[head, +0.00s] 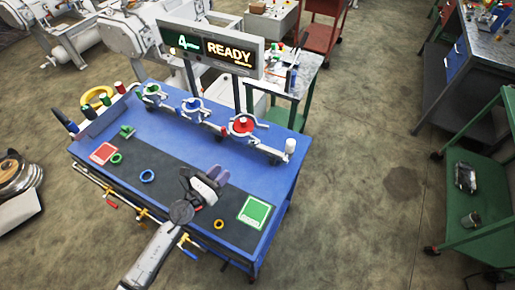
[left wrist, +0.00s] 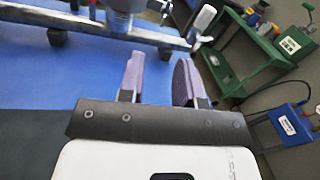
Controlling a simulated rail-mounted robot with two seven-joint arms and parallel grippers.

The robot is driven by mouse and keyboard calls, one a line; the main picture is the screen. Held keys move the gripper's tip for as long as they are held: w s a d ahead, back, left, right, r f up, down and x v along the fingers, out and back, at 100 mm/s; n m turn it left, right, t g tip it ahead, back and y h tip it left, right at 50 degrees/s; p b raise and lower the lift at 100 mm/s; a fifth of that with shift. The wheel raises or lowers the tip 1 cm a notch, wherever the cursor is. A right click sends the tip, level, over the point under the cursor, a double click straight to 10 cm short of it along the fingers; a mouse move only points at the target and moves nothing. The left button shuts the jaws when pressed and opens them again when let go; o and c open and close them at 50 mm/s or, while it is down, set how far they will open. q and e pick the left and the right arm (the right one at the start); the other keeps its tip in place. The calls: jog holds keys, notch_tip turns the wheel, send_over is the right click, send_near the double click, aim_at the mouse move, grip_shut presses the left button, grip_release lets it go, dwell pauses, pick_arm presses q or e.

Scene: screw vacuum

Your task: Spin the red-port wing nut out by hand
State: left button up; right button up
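The red port (head: 242,125) stands on the rail along the back of the blue bench, with a grey clamp around it. Its wing nut is too small to make out clearly in the head view. In the left wrist view a grey port fitting (left wrist: 120,14) shows at the top edge, cut off by the frame. My left gripper (head: 218,174) hovers over the dark mat, in front of the red port and apart from it. In the left wrist view its two purple fingers (left wrist: 160,78) are spread with nothing between them. My right gripper is not in view.
Green (head: 152,90) and blue (head: 193,105) ports share the rail, left of the red one. A white-capped post (head: 290,147) ends the rail at right. Rings, a red pad (head: 103,153) and a green pad (head: 254,212) lie on the bench. A sign reading READY (head: 229,51) stands behind.

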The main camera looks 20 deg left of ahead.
aim_at(254, 144)
pick_arm(q)
jog(key=w+d, duration=0.2)
jog(key=w, duration=0.4)
jog(key=w+d+m+b, duration=0.1)
jog(key=w+d, duration=0.2)
jog(key=w, duration=0.3)
jog(key=shift+w+d+m, duration=0.3)
jog(key=shift+w+d, duration=0.05)
jog(key=shift+c, duration=0.4)
grip_shut()
